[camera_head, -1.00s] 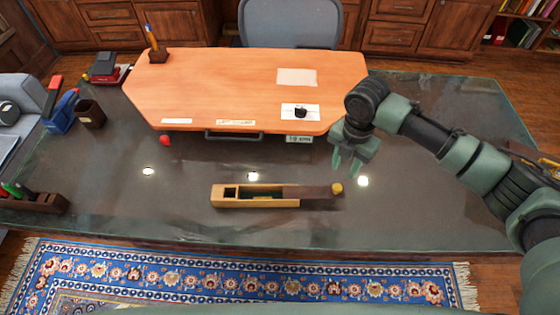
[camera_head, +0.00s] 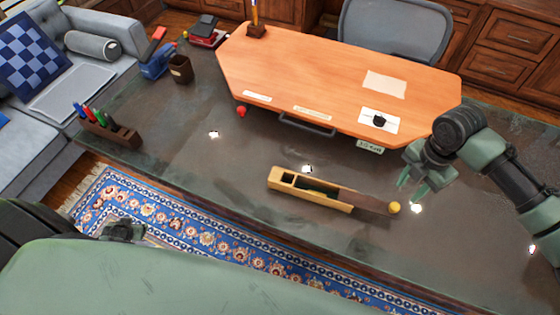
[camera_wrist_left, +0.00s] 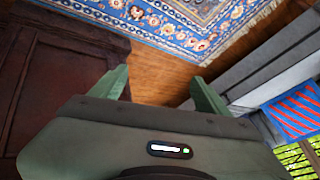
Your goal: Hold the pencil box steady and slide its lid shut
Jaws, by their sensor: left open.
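The pencil box (camera_head: 312,197) is a long pale wooden box lying on the dark glass-topped desk. Its dark brown lid (camera_head: 362,201) is slid part-way out to the right, leaving the left part of the box open. A small yellow ball-like knob (camera_head: 394,208) shows at the lid's right end. My right gripper (camera_head: 411,190) is just above and to the right of the lid's end, apart from it, with its fingers spread and empty. My left gripper (camera_wrist_left: 158,75) is open and empty in the left wrist view, over floor and rug, away from the box.
A raised orange wooden board (camera_head: 330,75) covers the back of the desk (camera_head: 190,160). A pen holder (camera_head: 110,130), a brown cup (camera_head: 181,69) and a blue tape dispenser (camera_head: 157,62) stand at left. The desk around the box is clear. A patterned rug (camera_head: 190,226) lies in front.

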